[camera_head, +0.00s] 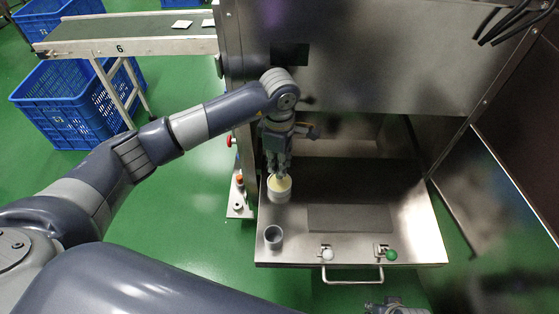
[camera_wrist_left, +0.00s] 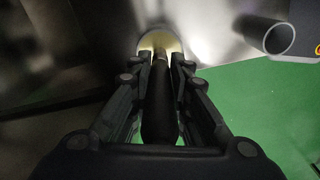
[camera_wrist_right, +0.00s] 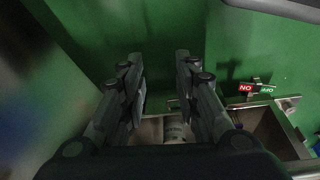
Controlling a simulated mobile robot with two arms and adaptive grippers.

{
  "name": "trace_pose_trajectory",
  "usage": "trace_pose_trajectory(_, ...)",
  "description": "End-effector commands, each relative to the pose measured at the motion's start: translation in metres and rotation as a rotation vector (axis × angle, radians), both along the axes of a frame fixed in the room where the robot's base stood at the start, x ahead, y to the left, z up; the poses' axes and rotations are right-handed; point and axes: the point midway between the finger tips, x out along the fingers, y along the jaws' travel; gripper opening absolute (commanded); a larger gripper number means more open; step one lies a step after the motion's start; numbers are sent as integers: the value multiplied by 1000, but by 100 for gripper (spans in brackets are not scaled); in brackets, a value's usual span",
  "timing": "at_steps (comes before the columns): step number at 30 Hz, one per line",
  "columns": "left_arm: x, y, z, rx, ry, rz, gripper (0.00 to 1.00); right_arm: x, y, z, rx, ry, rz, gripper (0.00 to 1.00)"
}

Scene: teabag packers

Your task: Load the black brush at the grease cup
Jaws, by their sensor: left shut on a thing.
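The grease cup (camera_head: 279,188) stands on the left part of the steel shelf, with pale yellow grease showing in its top. My left gripper (camera_head: 281,168) is directly above it, pointing down. In the left wrist view, my left gripper (camera_wrist_left: 160,75) is shut on the black brush (camera_wrist_left: 158,110), whose dark handle lies between the fingers. The brush's lower end reaches to the pale grease in the cup (camera_wrist_left: 160,42); the tip is hidden, so I cannot tell how deep it is. My right gripper (camera_wrist_right: 158,85) is open and empty in the right wrist view.
An empty grey cup (camera_head: 273,236) stands at the shelf's front left. A white knob (camera_head: 327,254) and a green knob (camera_head: 391,255) sit along the front edge, above a handle (camera_head: 352,275). A dark flat plate (camera_head: 349,218) lies mid-shelf. Steel machine walls enclose the back.

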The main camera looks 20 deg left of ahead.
Motion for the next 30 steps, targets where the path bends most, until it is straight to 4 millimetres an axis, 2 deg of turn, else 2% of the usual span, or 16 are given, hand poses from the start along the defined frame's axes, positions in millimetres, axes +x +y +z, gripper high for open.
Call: trace_pose_trajectory(30,0,0,-4,0,0,0,0,0,-1,10,-2,2,-1,29)
